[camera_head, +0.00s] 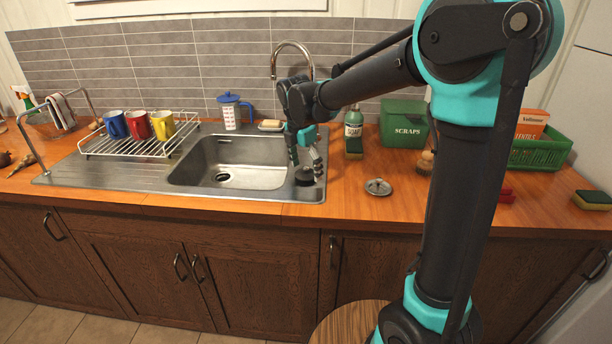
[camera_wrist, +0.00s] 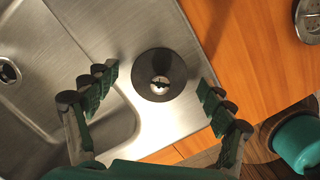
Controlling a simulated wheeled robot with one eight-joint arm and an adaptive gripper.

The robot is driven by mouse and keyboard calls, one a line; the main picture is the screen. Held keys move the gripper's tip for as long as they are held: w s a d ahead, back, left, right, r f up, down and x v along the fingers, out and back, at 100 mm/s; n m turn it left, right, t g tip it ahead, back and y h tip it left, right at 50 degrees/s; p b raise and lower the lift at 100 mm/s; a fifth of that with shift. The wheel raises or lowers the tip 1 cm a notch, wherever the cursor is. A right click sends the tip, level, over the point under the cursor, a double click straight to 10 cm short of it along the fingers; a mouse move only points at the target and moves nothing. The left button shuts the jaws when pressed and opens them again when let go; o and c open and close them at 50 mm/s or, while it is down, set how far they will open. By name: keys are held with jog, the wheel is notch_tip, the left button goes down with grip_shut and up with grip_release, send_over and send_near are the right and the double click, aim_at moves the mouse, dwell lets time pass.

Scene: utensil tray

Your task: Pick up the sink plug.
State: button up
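The sink plug (camera_wrist: 153,87) is a dark round disc with a shiny metal knob in its middle. It lies flat on the steel rim at the right side of the sink. It also shows in the head view (camera_head: 304,177), partly covered by my gripper. My gripper (camera_wrist: 155,92) is open and empty, pointing down above the plug. In the wrist view its fingers stand apart on the left and right of the plug, without visible contact. In the head view my gripper (camera_head: 307,165) is over the sink's right rim.
The sink basin (camera_head: 222,181) is left of the plug. A metal strainer (camera_head: 378,187) lies on the wooden counter to the right. A soap bottle (camera_head: 353,122) and sponge (camera_head: 354,148) stand behind, beside a green scraps bin (camera_head: 403,123). The tap (camera_head: 291,45) rises behind my gripper.

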aim_at(306, 166)
jog(key=c, duration=1.1)
jog(key=shift+o, duration=0.2)
jog(key=shift+r, duration=0.1)
notch_tip(306, 166, up, 20)
